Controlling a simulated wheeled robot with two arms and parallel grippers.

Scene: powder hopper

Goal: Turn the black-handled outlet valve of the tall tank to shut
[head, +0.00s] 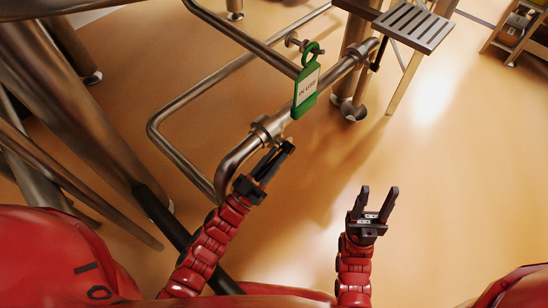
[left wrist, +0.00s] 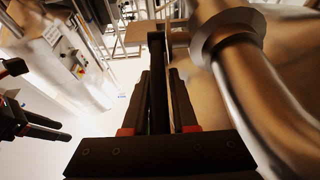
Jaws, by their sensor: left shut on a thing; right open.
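My left gripper (head: 279,155) reaches up to the steel outlet pipe (head: 235,158), beside its clamp collar (head: 266,130). In the left wrist view the fingers are closed on a long, straight black handle (left wrist: 157,62), which runs between them beside the pipe (left wrist: 262,95) and its flange (left wrist: 228,30). In the head view the fingers mostly hide this handle, and the valve body is hard to make out. My right gripper (head: 376,200) is open and empty over bare floor, apart from the pipe. It also shows at the left of the left wrist view (left wrist: 45,125).
A green tag (head: 306,90) with lettering hangs at the pipe just beyond my left gripper. Thinner bent pipework (head: 160,115) runs to the left. Steel legs stand at the left; a slatted step (head: 415,25) is at the top right.

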